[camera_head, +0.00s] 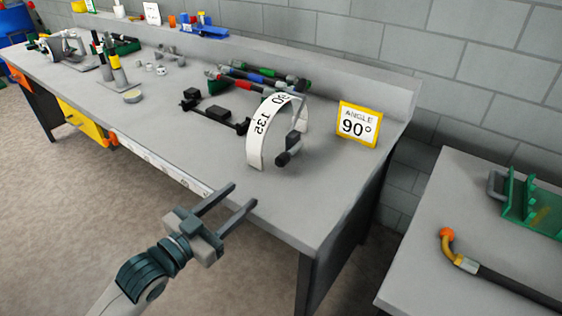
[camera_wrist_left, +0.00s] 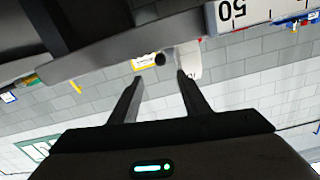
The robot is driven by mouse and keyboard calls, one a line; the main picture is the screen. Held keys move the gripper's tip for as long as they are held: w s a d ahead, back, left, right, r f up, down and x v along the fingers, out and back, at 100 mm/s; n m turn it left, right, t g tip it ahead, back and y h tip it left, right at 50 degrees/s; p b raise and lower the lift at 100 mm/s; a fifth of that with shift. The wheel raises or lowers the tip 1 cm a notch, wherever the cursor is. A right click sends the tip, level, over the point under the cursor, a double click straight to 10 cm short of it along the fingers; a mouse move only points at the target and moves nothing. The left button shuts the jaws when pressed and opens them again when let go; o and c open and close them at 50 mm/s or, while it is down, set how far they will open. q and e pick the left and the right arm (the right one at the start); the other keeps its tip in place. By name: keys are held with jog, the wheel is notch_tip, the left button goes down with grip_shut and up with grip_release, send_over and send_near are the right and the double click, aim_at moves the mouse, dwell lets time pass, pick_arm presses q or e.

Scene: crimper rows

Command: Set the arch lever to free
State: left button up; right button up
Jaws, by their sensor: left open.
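The white arch (camera_head: 256,140) with black angle numbers stands upright near the right end of the grey workbench. Its lever, a grey arm with a dark handle (camera_head: 289,150), is on the arch's right side, handle low toward the front. My left gripper (camera_head: 243,194) is open and empty at the bench's front edge, in front of the arch and apart from it. In the left wrist view, the open fingers (camera_wrist_left: 160,79) point toward a dark round end, seemingly the lever's handle (camera_wrist_left: 160,59), with part of the white arch (camera_wrist_left: 190,62) beside it. My right gripper is not in view.
A yellow-framed sign (camera_head: 358,125) reading "ANGLE 90°" stands right of the arch. A dark fixture (camera_head: 215,113) and coloured-handled tools (camera_head: 262,76) lie behind and left. A second table (camera_head: 425,245) with a bent orange-tipped tube stands right. The bench's front right corner is clear.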

aim_at(277, 165)
pick_arm(q)
jog(key=x, duration=1.6)
jog(key=shift+w+d, duration=0.2)
jog(key=shift+d, duration=0.1)
grip_shut()
